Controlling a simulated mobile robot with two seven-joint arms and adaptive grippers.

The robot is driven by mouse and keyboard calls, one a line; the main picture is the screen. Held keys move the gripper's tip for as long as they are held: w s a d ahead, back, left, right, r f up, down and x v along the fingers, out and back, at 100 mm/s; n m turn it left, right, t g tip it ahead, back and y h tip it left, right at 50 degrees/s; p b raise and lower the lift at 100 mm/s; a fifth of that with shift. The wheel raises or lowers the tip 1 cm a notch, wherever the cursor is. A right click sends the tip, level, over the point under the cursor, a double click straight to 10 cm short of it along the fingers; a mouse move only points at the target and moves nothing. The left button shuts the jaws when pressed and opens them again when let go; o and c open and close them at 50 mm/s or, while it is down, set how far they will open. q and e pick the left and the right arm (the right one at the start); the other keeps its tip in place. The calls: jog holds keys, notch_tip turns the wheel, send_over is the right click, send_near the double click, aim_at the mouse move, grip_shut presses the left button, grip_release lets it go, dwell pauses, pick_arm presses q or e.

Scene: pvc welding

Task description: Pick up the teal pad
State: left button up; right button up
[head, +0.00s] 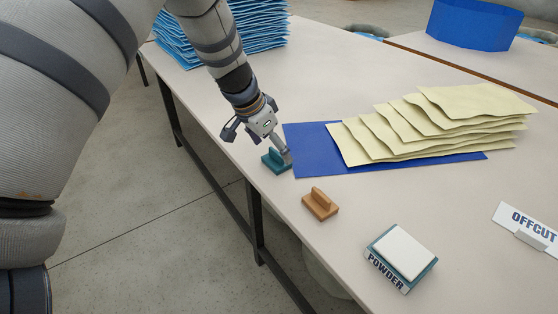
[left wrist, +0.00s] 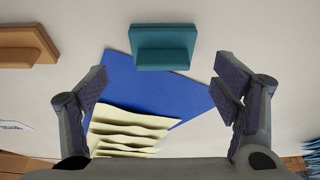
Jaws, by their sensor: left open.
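The teal pad (head: 276,161) is a small block with a raised grip ridge, lying on the table near its left edge. It also shows in the left wrist view (left wrist: 163,47), at the top centre beyond my fingertips. My left gripper (head: 262,140) is just above and beside the pad in the head view. In the left wrist view its two fingers (left wrist: 161,78) are spread wide and nothing is between them at the tips. Whether a finger touches the pad cannot be told. My right gripper is not in view.
A brown pad (head: 320,204) of similar shape lies nearby. A blue sheet (head: 310,150) carries several pale yellow sheets (head: 430,122). A powder box (head: 402,252) and an offcut sign (head: 528,226) stand on the right. Blue sheets (head: 253,25) are stacked at the back.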

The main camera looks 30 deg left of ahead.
aim_at(276, 152)
pick_arm(q)
jog(key=x, duration=0.3)
jog(key=shift+w+a+f, duration=0.15)
jog(key=shift+f, duration=0.2)
jog(key=shift+r, duration=0.15)
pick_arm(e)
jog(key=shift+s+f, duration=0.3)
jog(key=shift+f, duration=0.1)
pick_arm(q)
jog(key=c, duration=1.1)
notch_tip(276, 152, up, 3)
jog(key=shift+r, duration=0.2)
jog(key=s+d+r, duration=0.2)
jog(key=s+r, duration=0.1)
jog(key=s, duration=0.1)
jog(key=s+d+r+p, duration=0.1)
jog(key=s+d+r, duration=0.1)
jog(key=s+r, duration=0.1)
jog(key=s+d+r+p, duration=0.1)
jog(key=s+d+r, duration=0.2)
jog(key=s, duration=0.2)
jog(key=shift+s+r, duration=0.15)
jog(key=shift+r, duration=0.15)
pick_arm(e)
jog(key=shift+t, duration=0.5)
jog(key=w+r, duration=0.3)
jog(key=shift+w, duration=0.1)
pick_arm(q)
jog(key=shift+o, duration=0.4)
